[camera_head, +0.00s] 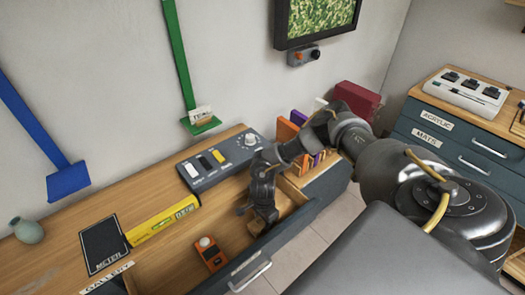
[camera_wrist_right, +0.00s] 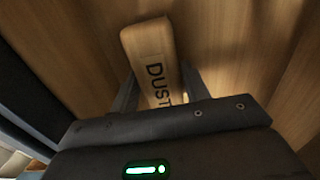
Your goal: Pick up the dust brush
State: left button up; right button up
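The dust brush (camera_wrist_right: 150,50) shows in the right wrist view as a light wooden block lettered "DUST", lower end hidden by my gripper. My right gripper (camera_wrist_right: 160,82) has one dark finger on each side of the brush. I cannot tell whether the fingers touch it or stand slightly apart. In the head view my right gripper (camera_head: 262,212) reaches down into the open drawer (camera_head: 185,270), and a small wooden piece (camera_head: 256,226) shows beside it, partly hidden. My left gripper is not in view.
An orange device (camera_head: 211,254) lies in the drawer left of my gripper. On the bench top behind are a grey switch panel (camera_head: 222,160), a yellow box (camera_head: 162,221), a dark meter plate (camera_head: 104,244) and a vase (camera_head: 28,231). Upright coloured items (camera_head: 287,132) stand behind my arm.

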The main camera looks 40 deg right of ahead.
jog(key=c, duration=0.6)
notch_tip(320, 180, up, 10)
jog(key=shift+r+b, duration=0.1)
jog(key=shift+b, duration=0.55)
